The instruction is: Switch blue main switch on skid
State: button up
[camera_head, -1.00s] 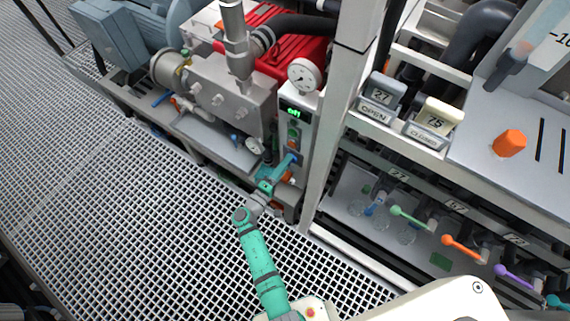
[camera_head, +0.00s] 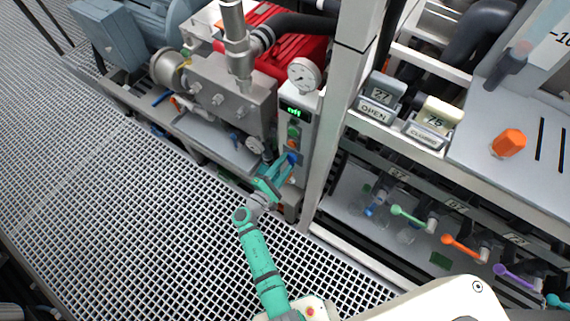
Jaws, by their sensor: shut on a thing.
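The blue main switch (camera_head: 292,158) sits on the narrow grey control panel (camera_head: 304,127) of the skid, below a green-lit display and a green and an orange button. My gripper (camera_head: 286,168), with blue-teal fingers, reaches up to the panel at the switch and is shut on it. The fingers cover part of the switch, so its exact angle cannot be told. My teal arm comes up from the bottom of the view.
A round gauge (camera_head: 304,74) stands above the panel. A white upright post (camera_head: 338,110) is close on the right. A rack with coloured valve levers (camera_head: 411,217) lies to the right. The grating floor (camera_head: 130,220) at left is clear.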

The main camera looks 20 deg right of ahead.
dwell(0.4)
jog(key=o, duration=1)
jog(key=shift+o, duration=0.2)
jog(key=v, duration=1.1)
